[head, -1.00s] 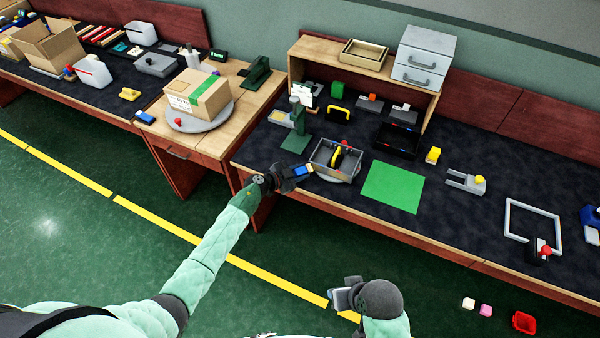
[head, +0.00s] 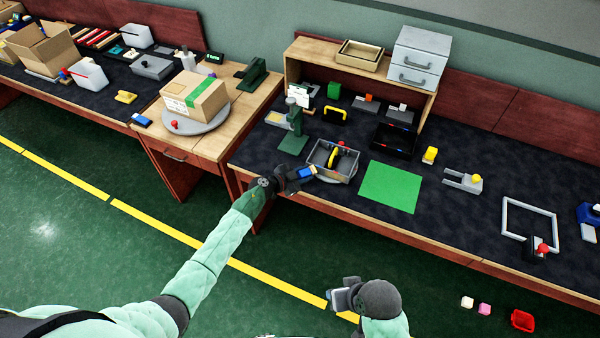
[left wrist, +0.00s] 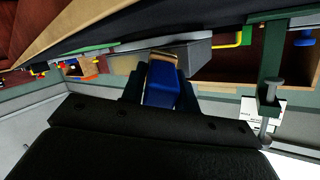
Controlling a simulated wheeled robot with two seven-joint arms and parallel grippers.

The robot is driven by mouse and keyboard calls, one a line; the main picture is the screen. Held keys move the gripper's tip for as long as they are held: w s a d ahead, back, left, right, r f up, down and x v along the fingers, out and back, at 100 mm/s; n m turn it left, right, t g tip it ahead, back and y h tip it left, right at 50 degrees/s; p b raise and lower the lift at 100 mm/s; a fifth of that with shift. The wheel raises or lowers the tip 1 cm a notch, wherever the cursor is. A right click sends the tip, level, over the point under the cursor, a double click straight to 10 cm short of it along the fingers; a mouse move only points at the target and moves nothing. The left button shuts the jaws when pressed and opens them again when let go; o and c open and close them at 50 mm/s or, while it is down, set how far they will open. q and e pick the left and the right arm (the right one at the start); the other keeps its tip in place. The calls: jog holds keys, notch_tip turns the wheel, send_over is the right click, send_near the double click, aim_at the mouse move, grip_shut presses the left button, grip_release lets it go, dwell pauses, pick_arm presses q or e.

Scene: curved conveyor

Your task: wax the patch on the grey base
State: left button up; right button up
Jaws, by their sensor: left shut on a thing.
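My left gripper (head: 293,179) is shut on a blue block with a tan end (head: 306,172), at the front edge of the right table. In the left wrist view the blue block (left wrist: 160,87) sits between the dark fingers, its tan end pointing away beside a grey box wall. In the head view this is the grey open box (head: 318,157), which holds a yellow-handled thing.
A green mat (head: 390,187) lies right of the grey box. A black tray (head: 394,139) and a green stand (head: 296,130) are behind. A grey frame (head: 528,221) lies at the right. A carton (head: 195,97) sits on a turntable at the left. The dark table between has free room.

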pick_arm(q)
jog(key=shift+s+d, duration=0.7)
jog(key=shift+d, duration=1.35)
jog(key=shift+s+d, duration=0.65)
jog(key=shift+d, duration=1.35)
jog(key=shift+s+d, duration=0.7)
jog(key=shift+d, duration=1.35)
jog(key=shift+w+a, duration=0.85)
jog(key=shift+a, duration=1.55)
jog(key=shift+w+a, duration=0.85)
jog(key=shift+a, duration=1.55)
jog(key=shift+w+a, duration=0.85)
jog(key=shift+a, duration=1.55)
jog(key=s+a, duration=0.2)
jog(key=s, duration=0.3)
jog(key=shift+s, duration=0.35)
jog(key=shift+s+a, duration=0.3)
jog(key=shift+s, duration=0.4)
jog(key=shift+s+a, duration=0.25)
jog(key=shift+s, duration=0.45)
